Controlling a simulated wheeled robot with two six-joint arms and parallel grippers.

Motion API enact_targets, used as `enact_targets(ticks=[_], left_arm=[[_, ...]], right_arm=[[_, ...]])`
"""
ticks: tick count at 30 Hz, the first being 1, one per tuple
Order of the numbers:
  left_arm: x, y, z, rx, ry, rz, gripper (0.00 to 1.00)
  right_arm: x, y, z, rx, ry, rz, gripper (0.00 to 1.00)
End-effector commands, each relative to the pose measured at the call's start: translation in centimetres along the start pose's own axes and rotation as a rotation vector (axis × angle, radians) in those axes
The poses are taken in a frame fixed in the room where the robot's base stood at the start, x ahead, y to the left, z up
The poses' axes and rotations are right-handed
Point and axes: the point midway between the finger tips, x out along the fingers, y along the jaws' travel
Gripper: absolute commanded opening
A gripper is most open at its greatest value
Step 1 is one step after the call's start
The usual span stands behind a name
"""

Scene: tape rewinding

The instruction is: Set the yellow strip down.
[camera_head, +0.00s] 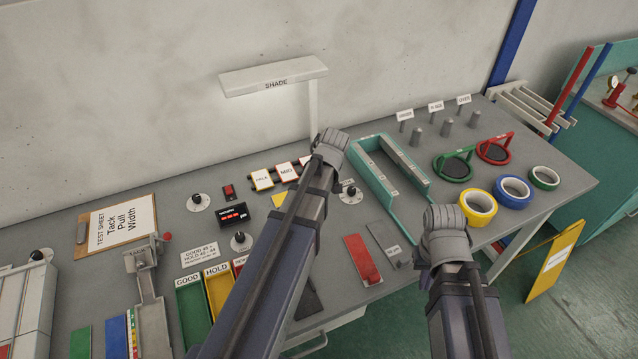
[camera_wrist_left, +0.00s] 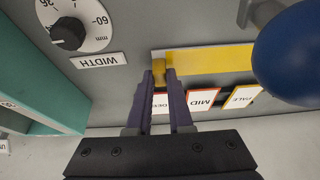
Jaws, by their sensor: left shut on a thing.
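The yellow strip (camera_wrist_left: 215,60) lies across the left wrist view, flat over or close above the grey bench; I cannot tell if it touches. My left gripper (camera_wrist_left: 165,76) is shut on its left end. In the head view a bit of the yellow strip (camera_head: 280,201) shows beside my left arm, which hides the left jaws and most of the strip. My right gripper (camera_head: 421,258) hangs below its wrist over the front of the bench, and its jaws are largely hidden, so I cannot tell their state.
The cards PALE (camera_head: 262,180), MID (camera_head: 286,171) and DEEP (camera_wrist_left: 161,103) stand near the strip. A WIDTH dial (camera_wrist_left: 68,33) and a teal frame (camera_head: 388,178) are nearby. A blue rounded thing (camera_wrist_left: 292,55) fills the wrist view's right side. Tape rolls (camera_head: 478,206) lie at right.

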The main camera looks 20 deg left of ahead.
Motion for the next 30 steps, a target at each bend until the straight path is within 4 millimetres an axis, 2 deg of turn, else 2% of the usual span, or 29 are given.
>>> enact_targets(ticks=[6,7,15,25,30], left_arm=[[0.3,0.0,0.1,0.000,0.000,0.000,0.00],[0.3,0.0,0.1,0.000,0.000,0.000,0.20],[0.2,0.0,0.1,0.000,0.000,0.000,0.49],[0.0,0.0,0.0,0.000,0.000,0.000,0.49],[-1.0,0.0,-0.1,0.000,0.000,0.000,0.49]], right_arm=[[0.4,0.0,0.0,0.000,0.000,0.000,0.00],[0.3,0.0,0.0,0.000,0.000,0.000,0.00],[0.2,0.0,0.0,0.000,0.000,0.000,0.00],[0.0,0.0,0.0,0.000,0.000,0.000,0.00],[-1.0,0.1,0.1,0.000,0.000,0.000,0.00]])
